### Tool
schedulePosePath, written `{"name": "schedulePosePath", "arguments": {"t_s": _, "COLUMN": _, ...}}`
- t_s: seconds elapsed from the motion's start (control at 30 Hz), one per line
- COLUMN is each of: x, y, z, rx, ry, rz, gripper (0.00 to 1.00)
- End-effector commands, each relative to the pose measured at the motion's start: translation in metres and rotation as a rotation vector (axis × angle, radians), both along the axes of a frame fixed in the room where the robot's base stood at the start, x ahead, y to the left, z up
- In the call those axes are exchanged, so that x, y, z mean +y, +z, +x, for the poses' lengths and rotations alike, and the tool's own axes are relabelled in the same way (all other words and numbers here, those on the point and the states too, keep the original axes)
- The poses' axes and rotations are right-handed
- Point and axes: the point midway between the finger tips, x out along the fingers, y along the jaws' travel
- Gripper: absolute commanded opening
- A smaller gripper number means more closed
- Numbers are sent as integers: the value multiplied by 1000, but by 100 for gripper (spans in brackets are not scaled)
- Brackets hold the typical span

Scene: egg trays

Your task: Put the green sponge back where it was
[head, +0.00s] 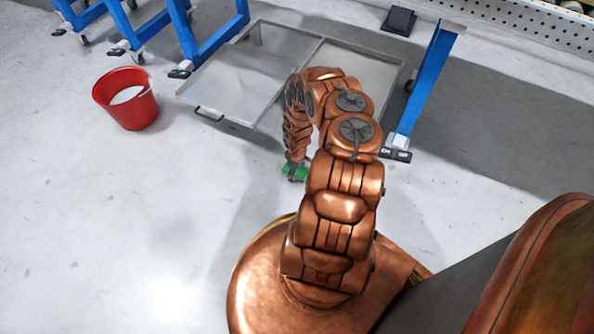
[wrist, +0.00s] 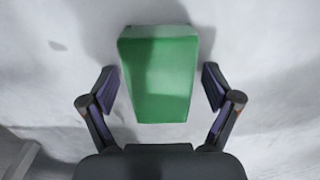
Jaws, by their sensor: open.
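The green sponge (wrist: 158,80) lies in the middle of the wrist view, over the pale floor, between the two open fingers of my gripper (wrist: 160,88). A gap shows on each side, so neither finger touches it. In the head view, part of the green sponge (head: 290,171) shows at the end of my arm, low near the floor; the rest is hidden by my gripper (head: 297,170).
A red bucket (head: 126,98) with something pale inside stands on the floor at the left. A shallow grey metal tray (head: 222,118) lies behind my arm. Blue metal legs (head: 424,85) stand around it. The floor at the left front is clear.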

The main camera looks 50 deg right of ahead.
Motion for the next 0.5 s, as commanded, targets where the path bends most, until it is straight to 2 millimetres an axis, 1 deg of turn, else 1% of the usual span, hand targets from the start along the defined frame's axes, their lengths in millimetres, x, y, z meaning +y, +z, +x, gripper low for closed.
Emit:
{"name": "schedulePosePath", "arguments": {"t_s": 0.17, "x": -1, "y": 19, "z": 0, "rx": -1, "ry": -2, "rz": -2, "gripper": 89}}
{"name": "schedulePosePath", "arguments": {"t_s": 0.5, "x": -1, "y": 77, "z": 0, "rx": 0, "ry": -2, "rz": -1, "gripper": 89}}
